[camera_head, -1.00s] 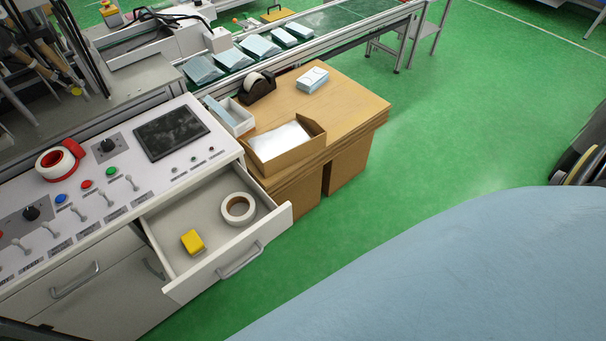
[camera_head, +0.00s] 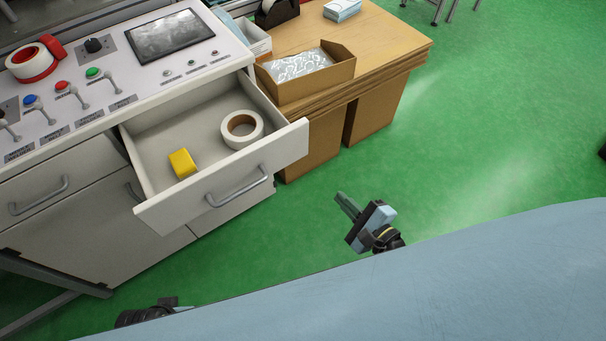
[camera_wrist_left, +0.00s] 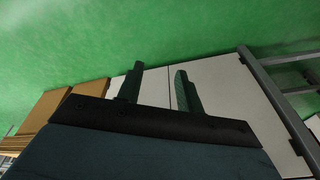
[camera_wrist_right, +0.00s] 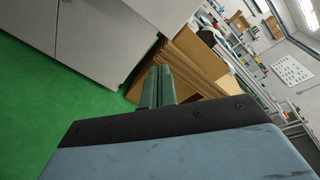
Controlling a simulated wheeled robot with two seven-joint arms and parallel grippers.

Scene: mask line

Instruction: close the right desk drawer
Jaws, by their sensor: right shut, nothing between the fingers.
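The right desk drawer (camera_head: 226,186) is pulled out from the white control desk, with its metal handle (camera_head: 239,188) on the front. A white tape roll (camera_head: 242,129) and a small yellow object (camera_head: 182,163) lie inside it. My right gripper (camera_head: 344,203) is shut and empty, over the green floor to the right of the drawer front and apart from it. It also shows in the right wrist view (camera_wrist_right: 158,72), fingers together. My left gripper (camera_wrist_left: 157,72) has its fingers apart with nothing between them in the left wrist view. In the head view only a small part of the left arm shows at the bottom left.
The desk top (camera_head: 150,75) carries a screen, buttons and a red tape dispenser (camera_head: 34,61). A wooden table (camera_head: 385,45) with an open cardboard box (camera_head: 306,72) stands right of the drawer. A closed drawer (camera_head: 40,196) is to the left. Green floor in front is free.

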